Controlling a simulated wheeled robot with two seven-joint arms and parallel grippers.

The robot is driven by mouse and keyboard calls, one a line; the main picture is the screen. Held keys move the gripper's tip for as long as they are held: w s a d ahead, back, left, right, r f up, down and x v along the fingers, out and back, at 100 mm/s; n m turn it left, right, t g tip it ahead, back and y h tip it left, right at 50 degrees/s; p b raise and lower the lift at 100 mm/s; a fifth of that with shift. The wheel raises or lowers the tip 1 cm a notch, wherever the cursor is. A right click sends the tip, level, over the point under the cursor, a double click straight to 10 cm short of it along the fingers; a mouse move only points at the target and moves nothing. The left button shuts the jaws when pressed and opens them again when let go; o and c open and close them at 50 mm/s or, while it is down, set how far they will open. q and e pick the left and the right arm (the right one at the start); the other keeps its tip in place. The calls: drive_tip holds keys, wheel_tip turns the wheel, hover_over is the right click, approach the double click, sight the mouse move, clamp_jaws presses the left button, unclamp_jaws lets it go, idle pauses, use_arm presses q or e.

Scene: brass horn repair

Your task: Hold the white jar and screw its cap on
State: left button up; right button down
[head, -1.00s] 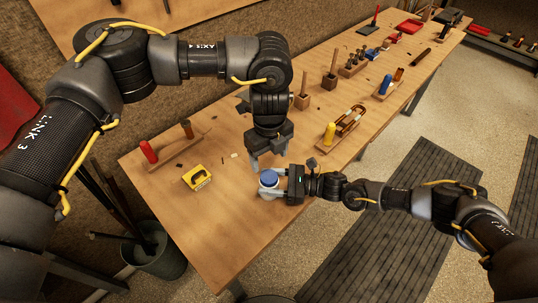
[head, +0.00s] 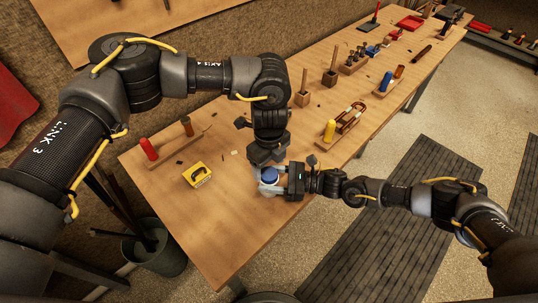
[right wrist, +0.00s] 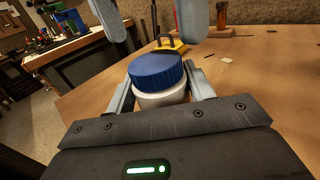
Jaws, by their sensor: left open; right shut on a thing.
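The white jar (right wrist: 162,97) stands between the fingers of my right gripper (right wrist: 160,90), which is shut on its sides. The blue cap (right wrist: 157,70) sits on top of the jar; how far its thread is engaged cannot be seen. In the head view, the cap (head: 270,175) shows over the jar near the table's front edge. My left gripper (head: 267,168) points down over the cap and is open. In the right wrist view, its two spread fingers (right wrist: 153,35) are above the cap, apart from it, with nothing between them.
A yellow block-like item (head: 197,175) lies on the wooden table (head: 225,225) left of the jar. A rack with a red-handled tool (head: 149,148) is behind it. The table's front left is clear.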

sight(269, 173)
use_arm(q)
drive_tip(key=shift+f, duration=1.65)
use_arm(e)
drive_tip(key=shift+f, duration=0.2)
use_arm(q)
drive_tip(key=shift+c, duration=0.4)
drive_tip(key=c, duration=1)
drive_tip(key=shift+c, duration=0.3)
use_arm(e)
drive_tip(key=shift+d, duration=0.1)
use_arm(q)
drive_tip(key=o, duration=1.2)
drive_tip(key=shift+c, duration=0.2)
wheel_tip(269, 173, up, 12)
